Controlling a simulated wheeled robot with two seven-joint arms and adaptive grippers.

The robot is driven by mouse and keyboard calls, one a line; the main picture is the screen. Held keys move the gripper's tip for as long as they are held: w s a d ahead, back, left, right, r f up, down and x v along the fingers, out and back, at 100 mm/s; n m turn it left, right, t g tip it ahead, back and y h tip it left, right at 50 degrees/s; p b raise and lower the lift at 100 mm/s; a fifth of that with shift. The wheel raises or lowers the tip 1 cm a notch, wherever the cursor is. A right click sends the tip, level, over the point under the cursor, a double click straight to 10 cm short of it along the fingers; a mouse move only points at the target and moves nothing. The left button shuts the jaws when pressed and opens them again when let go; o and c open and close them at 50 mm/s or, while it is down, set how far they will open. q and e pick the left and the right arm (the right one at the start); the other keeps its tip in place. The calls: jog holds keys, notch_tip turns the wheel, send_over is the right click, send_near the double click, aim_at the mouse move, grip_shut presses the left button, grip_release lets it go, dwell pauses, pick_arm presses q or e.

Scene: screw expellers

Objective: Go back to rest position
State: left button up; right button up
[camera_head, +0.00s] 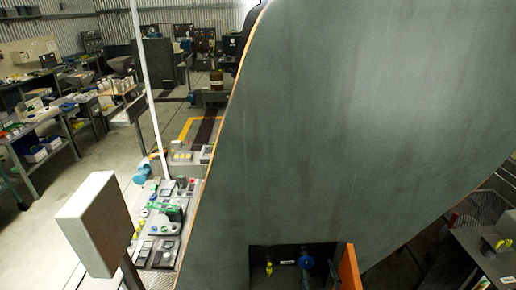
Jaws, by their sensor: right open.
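A large dark grey-green machine housing (360,120) with orange edges fills the middle and right of the head view at close range. It hides much of what lies behind it. A dark opening (290,275) at its foot shows a blue round part (306,262) and a small yellow part (268,268). My left gripper is not in view. My right gripper is open, but I cannot make out its fingers clearly against the dark lower area. I see nothing held.
A pale box on a post (95,222) stands at the lower left. Cluttered workbenches (45,120) line the left wall. Grey floor (110,155) lies open between. A dark cabinet (485,255) stands at the lower right.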

notch_tip(320, 180, up, 9)
jog(key=p, duration=0.7)
jog(key=shift+r+p, duration=0.2)
jog(key=shift+p, duration=0.2)
jog(key=shift+r, duration=0.1)
